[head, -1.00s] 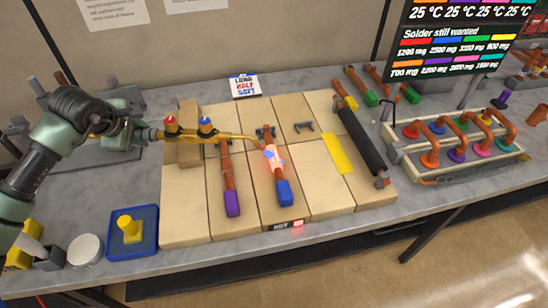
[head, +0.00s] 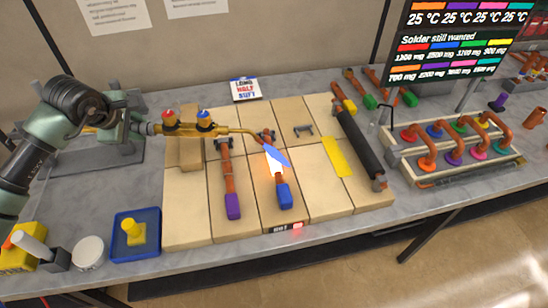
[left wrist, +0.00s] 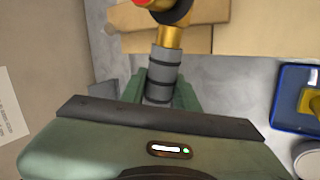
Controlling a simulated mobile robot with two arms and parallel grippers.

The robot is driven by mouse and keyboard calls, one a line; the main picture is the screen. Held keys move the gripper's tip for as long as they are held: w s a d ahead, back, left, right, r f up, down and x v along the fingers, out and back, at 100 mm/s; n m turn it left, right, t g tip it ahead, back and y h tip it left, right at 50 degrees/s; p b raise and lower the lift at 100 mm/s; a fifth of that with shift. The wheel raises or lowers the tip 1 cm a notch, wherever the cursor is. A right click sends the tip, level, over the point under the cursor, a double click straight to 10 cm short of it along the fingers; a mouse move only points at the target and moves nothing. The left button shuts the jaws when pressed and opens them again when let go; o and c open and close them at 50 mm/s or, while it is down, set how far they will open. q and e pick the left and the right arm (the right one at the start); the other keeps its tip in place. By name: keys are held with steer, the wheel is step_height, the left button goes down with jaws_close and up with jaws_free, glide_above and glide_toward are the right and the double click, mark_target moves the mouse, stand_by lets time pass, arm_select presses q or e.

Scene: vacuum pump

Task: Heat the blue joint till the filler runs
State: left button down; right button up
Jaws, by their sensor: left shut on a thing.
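My left gripper (head: 126,128) is shut on the brass torch (head: 183,130), which has a red and a blue knob. The torch's grip also shows in the left wrist view (left wrist: 166,75). The torch's thin bent tube points right, and a blue flame (head: 277,156) from its tip plays on the blue joint (head: 283,194), a copper pipe with a blue end. The pipe glows white-orange at the flame (head: 274,167). Whether filler runs there is too small to tell. My right gripper is not in view.
A second pipe with a purple end (head: 232,203) lies left of the blue joint on the pale bricks (head: 187,212). A yellow strip (head: 337,157) and a black roller (head: 358,147) lie right. A blue tray (head: 121,252) and rack of copper elbows (head: 445,178) stand either side.

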arm_select(q)
step_height(320, 180, up, 8)
steer(key=p, duration=0.3)
steer(key=shift+f, duration=0.15)
